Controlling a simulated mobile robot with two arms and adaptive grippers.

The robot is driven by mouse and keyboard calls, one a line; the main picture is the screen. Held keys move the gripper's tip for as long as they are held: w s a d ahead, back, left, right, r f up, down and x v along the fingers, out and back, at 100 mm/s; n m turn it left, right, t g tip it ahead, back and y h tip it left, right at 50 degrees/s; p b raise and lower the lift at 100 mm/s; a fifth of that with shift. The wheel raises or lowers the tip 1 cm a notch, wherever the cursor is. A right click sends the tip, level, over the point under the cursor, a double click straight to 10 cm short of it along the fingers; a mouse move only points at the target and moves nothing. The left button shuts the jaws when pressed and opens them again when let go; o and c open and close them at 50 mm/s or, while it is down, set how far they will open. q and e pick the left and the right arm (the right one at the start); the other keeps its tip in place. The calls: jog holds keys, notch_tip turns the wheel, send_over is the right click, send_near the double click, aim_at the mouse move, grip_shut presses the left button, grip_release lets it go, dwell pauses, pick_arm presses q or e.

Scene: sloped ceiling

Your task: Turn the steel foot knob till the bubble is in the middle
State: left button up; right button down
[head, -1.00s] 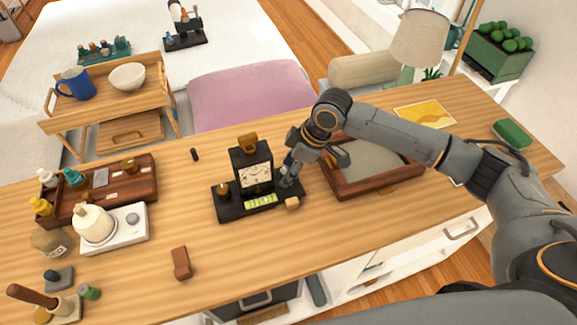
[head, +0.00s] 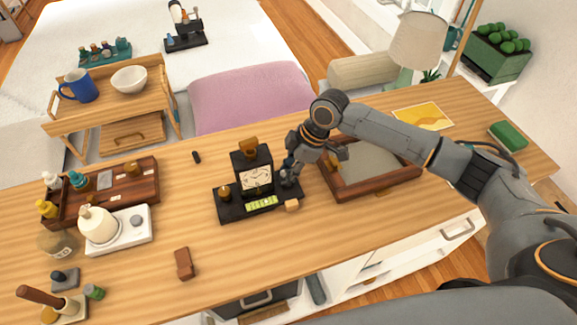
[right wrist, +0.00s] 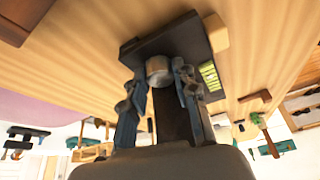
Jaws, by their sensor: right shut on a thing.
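A black levelling stand (head: 232,213) with a white-faced dial block (head: 256,178) sits on the wooden counter. A yellow-green bubble vial (head: 262,203) lies along its front edge; the bubble is too small to place surely. The vial also shows in the right wrist view (right wrist: 210,76). My right gripper (head: 287,177) comes down at the stand's right end. In the right wrist view its fingers (right wrist: 160,84) are shut on the steel foot knob (right wrist: 158,68), one on each side. In the head view the gripper largely hides the knob. My left gripper is out of view.
A brass knob (head: 225,193) stands on the stand's left end, and a small wooden block (head: 291,205) by its front right corner. A framed tray (head: 375,188) lies close right. A brown block (head: 183,263) lies front left. The counter in front is mostly clear.

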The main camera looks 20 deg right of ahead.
jog(key=shift+n, duration=0.5)
jog(key=c, duration=1)
grip_release()
jog(key=shift+r, duration=0.1)
jog(key=v, duration=1.2)
jog(key=shift+w+d, duration=0.1)
jog(key=shift+w, duration=0.1)
